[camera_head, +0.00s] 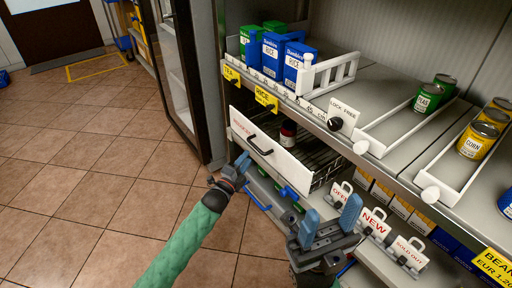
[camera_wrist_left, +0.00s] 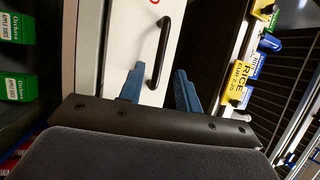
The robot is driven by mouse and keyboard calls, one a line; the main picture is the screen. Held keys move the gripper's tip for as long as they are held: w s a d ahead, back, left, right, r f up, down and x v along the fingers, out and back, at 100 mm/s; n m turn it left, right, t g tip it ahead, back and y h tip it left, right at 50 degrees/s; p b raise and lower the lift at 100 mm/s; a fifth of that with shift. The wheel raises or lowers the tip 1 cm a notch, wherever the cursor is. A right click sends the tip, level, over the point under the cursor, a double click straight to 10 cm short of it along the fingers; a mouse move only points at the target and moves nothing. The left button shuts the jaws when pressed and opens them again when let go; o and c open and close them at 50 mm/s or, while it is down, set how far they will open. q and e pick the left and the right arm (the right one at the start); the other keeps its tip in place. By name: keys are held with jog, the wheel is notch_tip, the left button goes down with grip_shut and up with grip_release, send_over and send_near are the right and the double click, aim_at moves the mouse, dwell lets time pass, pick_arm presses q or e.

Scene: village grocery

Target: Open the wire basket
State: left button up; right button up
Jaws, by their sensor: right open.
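The wire basket has a white front panel (camera_head: 266,146) with a black bar handle (camera_head: 260,145), under the upper shelf. My left gripper (camera_head: 243,162) is just in front of the panel, by the handle. In the left wrist view the open fingers (camera_wrist_left: 158,90) stand on both sides of the handle's near end (camera_wrist_left: 163,52); contact cannot be told. My right gripper (camera_head: 330,224) is open and empty, lower right of the basket.
Blue rice boxes (camera_head: 298,60) and green cans (camera_head: 428,98) stand on the shelf above. A black knob (camera_head: 334,124) sits by the LOCK FREE label. Tag holders (camera_head: 372,224) line the lower shelf near my right gripper.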

aim_at(255, 145)
pick_arm(q)
jog(key=shift+b+x, duration=0.55)
jog(key=shift+x, duration=3.2)
jog(key=shift+f, duration=0.1)
jog(key=shift+c, duration=0.2)
grip_shut()
